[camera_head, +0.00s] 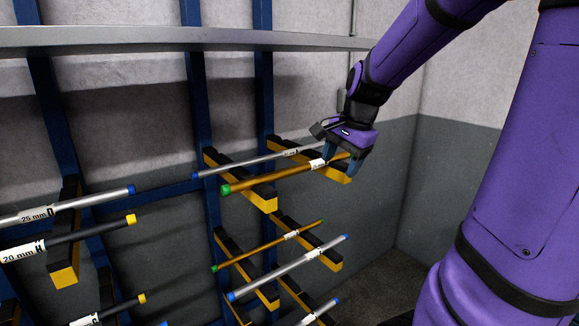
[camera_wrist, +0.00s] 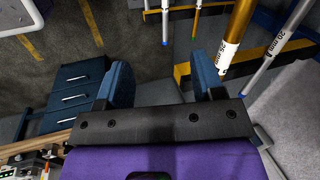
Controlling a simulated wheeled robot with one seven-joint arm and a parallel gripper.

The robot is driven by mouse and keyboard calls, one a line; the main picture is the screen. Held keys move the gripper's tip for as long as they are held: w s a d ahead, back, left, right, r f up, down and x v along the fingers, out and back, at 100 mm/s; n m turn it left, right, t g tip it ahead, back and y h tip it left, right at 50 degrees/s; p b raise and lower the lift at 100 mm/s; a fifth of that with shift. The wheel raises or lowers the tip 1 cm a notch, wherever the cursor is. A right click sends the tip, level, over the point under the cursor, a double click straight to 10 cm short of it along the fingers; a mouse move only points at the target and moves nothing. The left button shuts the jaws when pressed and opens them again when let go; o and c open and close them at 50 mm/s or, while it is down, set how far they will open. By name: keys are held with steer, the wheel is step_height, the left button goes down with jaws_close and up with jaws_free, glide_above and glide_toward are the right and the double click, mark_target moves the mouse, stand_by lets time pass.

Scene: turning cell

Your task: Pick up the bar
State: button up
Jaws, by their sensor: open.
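Several bars lie on rack arms, and the pictures do not single one out. The one nearest my gripper (camera_head: 343,160) is a brass-coloured bar (camera_head: 275,175) with a green end and white label, on the upper right rack arms. My gripper is open above the right part of this bar. In the wrist view the brass bar (camera_wrist: 240,30), its label partly readable, shows beside the right finger, and its lower end is hidden there. My gripper (camera_wrist: 163,72) shows nothing clearly held between its blue-padded fingers. Whether a finger touches the bar is unclear.
A thin silver bar (camera_head: 255,158) lies behind the brass one, labelled 20 mm in the wrist view (camera_wrist: 272,48). More bars rest lower, including a silver bar (camera_head: 290,267). Yellow-tipped rack arms (camera_head: 266,200) stick out. A blue drawer cabinet (camera_wrist: 75,90) stands on the floor.

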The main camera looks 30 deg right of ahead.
glide_above(298, 166)
steer(key=s, duration=0.2)
steer(key=shift+w+d, duration=0.2)
steer(key=shift+d, duration=0.05)
steer(key=x, duration=0.5)
steer(key=shift+w, duration=0.1)
jaws_close()
steer(key=shift+r, duration=0.15)
